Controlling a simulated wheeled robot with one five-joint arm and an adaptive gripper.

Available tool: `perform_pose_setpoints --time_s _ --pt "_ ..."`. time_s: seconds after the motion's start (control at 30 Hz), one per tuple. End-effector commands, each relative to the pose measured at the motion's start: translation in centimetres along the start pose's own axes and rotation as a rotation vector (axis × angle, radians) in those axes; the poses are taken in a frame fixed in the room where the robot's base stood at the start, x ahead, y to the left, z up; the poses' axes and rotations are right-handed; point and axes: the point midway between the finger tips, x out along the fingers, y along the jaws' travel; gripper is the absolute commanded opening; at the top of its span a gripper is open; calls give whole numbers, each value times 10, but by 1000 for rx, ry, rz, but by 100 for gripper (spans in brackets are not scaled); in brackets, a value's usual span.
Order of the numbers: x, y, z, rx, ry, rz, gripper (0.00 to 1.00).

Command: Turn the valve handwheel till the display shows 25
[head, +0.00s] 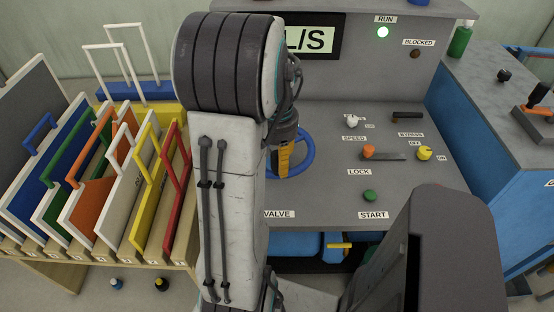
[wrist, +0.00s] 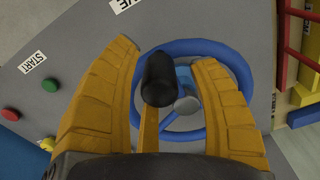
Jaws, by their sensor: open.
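The blue valve handwheel (head: 309,157) is on the grey console, partly hidden by my arm in the head view. In the wrist view the wheel (wrist: 188,45) shows a grey hub and a black knob (wrist: 158,80). My gripper (wrist: 165,56) is open over the wheel, with its yellow fingers on either side of the knob. I cannot tell whether either finger touches it. In the head view my gripper (head: 283,158) shows only in part. The display (head: 318,40) reads "L/S" at its right end; my arm hides the number.
A rack of coloured panels (head: 120,262) stands at left.

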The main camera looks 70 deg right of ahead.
Motion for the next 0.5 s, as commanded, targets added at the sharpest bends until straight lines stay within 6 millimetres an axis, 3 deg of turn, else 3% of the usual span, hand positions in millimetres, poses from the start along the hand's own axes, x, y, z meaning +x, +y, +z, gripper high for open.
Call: perform_pose_setpoints --time_s 0.43,0.5 --pt "6 0 0 0 0 0 58" --pt "6 0 0 0 0 0 51"
